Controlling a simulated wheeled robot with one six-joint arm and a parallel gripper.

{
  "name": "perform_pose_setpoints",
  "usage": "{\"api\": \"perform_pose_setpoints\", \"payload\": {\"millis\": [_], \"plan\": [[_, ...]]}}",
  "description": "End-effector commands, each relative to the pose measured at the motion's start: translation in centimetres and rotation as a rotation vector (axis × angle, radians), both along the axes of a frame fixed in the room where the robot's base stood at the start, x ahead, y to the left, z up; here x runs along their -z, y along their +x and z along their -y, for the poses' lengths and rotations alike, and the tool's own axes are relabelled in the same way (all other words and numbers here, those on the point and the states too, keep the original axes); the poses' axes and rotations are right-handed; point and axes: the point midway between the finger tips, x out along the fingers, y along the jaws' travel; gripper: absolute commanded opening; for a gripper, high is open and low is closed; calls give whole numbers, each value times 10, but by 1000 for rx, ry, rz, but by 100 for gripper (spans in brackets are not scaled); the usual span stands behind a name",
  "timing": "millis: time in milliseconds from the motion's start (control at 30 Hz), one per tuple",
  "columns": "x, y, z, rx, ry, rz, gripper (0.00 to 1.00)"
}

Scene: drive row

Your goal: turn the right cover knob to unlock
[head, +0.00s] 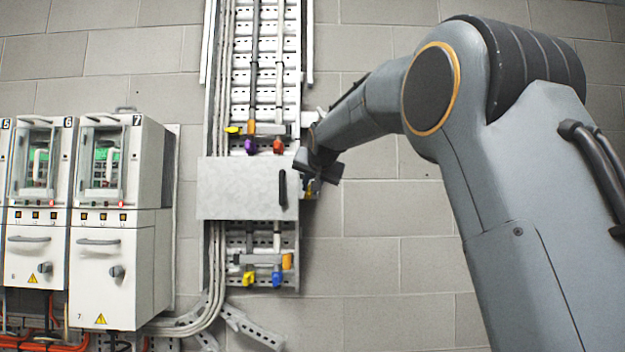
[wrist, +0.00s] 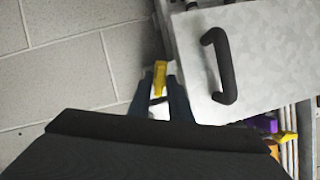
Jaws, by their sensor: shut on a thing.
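The grey metal cover (head: 240,188) is closed over the middle of the wall duct, with a black handle (head: 283,188) near its right side. The cover (wrist: 265,45) and its handle (wrist: 220,65) also show in the wrist view. The right cover knob (wrist: 160,70) is yellow and sits beside the cover's edge. My gripper (wrist: 159,88) is shut on this knob, one dark finger on each side. In the head view my gripper (head: 312,178) is at the cover's right edge and hides most of the knob. The knob's lower part is hidden in the wrist view.
Coloured knobs in purple (head: 250,147) and red (head: 279,146) sit just above the cover. Yellow (head: 249,278) and blue (head: 277,279) ones hang below it. White drive cabinets (head: 112,260) stand at the left. The block wall (head: 380,240) right of the duct is bare.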

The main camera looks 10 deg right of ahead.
Motion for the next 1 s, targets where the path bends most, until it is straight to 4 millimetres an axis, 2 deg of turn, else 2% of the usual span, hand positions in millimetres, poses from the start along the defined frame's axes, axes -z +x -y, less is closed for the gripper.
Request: {"api": "perform_pose_setpoints", "payload": {"millis": [200,500,1000], "plan": [[2,1,-3,-1,-171,-32,0],[2,1,-3,-1,-322,-64,0],[1,1,-3,-1,-378,-77,0]]}}
